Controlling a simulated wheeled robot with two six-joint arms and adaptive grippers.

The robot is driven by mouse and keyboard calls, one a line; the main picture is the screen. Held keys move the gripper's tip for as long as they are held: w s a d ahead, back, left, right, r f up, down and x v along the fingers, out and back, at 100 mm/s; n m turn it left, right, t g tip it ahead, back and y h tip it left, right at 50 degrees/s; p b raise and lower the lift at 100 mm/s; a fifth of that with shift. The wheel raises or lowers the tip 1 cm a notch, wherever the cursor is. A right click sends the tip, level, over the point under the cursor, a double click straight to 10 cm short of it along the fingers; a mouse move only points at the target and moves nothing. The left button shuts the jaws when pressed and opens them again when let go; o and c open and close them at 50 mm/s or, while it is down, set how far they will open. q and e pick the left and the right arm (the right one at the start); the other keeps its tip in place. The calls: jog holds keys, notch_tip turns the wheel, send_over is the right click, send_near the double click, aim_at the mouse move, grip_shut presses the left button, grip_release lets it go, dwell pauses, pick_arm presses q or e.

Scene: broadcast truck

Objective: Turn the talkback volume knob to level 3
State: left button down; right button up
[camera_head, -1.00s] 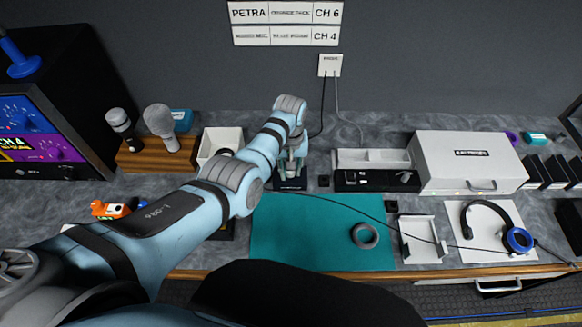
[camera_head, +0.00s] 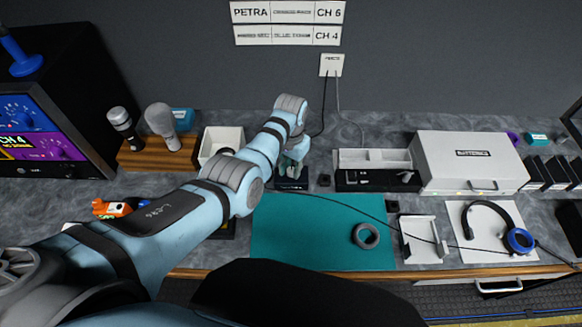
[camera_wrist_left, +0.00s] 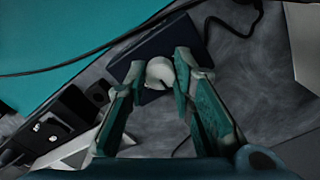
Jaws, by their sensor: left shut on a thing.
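The talkback volume knob (camera_wrist_left: 160,72) is a pale rounded knob on top of a small dark box (camera_wrist_left: 150,45) in the left wrist view. The box also shows in the head view (camera_head: 291,185), on the grey counter behind the teal mat, mostly under my gripper. My left gripper (camera_wrist_left: 157,73) has its two teal fingers on either side of the knob and is shut on it. In the head view, my left gripper (camera_head: 290,172) hides the knob. No level marks or pointer can be read. My right gripper is not in view.
A teal mat (camera_head: 300,245) with a grey ring (camera_head: 366,236) lies in front of the box. A white bin (camera_head: 221,142) stands to the left, a black tray unit (camera_head: 378,181) to the right. A thin black cable (camera_head: 345,204) crosses the mat.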

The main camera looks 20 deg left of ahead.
aim_at(292, 170)
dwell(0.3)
pick_arm(q)
jog(key=c, duration=1.4)
grip_release()
jog(key=shift+w, duration=0.1)
jog(key=shift+o, duration=0.2)
notch_tip(292, 170, up, 12)
jog(key=shift+d+f, duration=0.1)
jog(key=shift+f, duration=0.05)
